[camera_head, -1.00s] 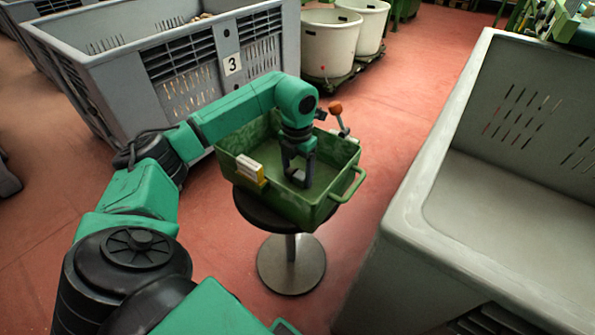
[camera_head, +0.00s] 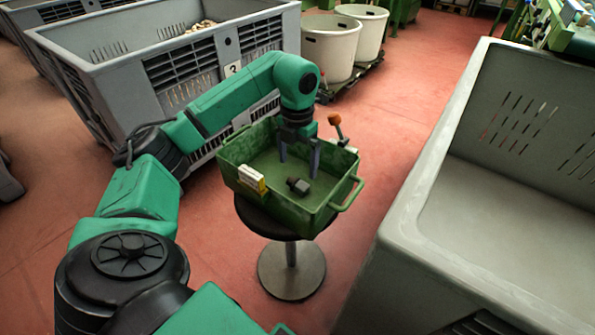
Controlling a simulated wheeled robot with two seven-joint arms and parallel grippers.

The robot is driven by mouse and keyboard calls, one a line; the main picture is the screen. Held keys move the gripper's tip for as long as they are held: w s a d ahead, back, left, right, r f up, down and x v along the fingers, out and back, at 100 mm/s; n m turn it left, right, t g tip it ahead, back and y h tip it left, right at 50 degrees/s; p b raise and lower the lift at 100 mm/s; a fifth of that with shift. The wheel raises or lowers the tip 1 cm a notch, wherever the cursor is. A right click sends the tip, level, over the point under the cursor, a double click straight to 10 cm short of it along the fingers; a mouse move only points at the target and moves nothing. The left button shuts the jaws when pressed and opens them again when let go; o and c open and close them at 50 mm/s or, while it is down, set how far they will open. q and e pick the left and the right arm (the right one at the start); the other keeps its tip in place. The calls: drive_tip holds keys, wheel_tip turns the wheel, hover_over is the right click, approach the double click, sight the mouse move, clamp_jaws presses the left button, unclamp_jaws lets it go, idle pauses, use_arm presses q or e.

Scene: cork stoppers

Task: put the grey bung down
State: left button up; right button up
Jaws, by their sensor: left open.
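The grey bung (camera_head: 298,186) is a small dark grey piece lying on its side on the floor of a green metal tray (camera_head: 262,205). The tray rests on a round dark stool (camera_head: 252,217) with a metal foot. My left gripper (camera_head: 298,172) is over the tray with its two fingers spread, pointing down, just behind and above the bung. The fingers appear clear of the bung, with nothing between them. My right gripper is not in view.
A yellow and white box (camera_head: 251,179) sits at the tray's left wall. A large grey crate (camera_head: 150,60) is behind left, and a big grey bin (camera_head: 440,235) is on the right. White tubs (camera_head: 330,48) stand behind.

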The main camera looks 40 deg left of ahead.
sight(298, 179)
use_arm(q)
wheel_tip(298, 179, up, 5)
drive_tip(key=shift+r+p, duration=0.15)
drive_tip(key=shift+p, duration=0.35)
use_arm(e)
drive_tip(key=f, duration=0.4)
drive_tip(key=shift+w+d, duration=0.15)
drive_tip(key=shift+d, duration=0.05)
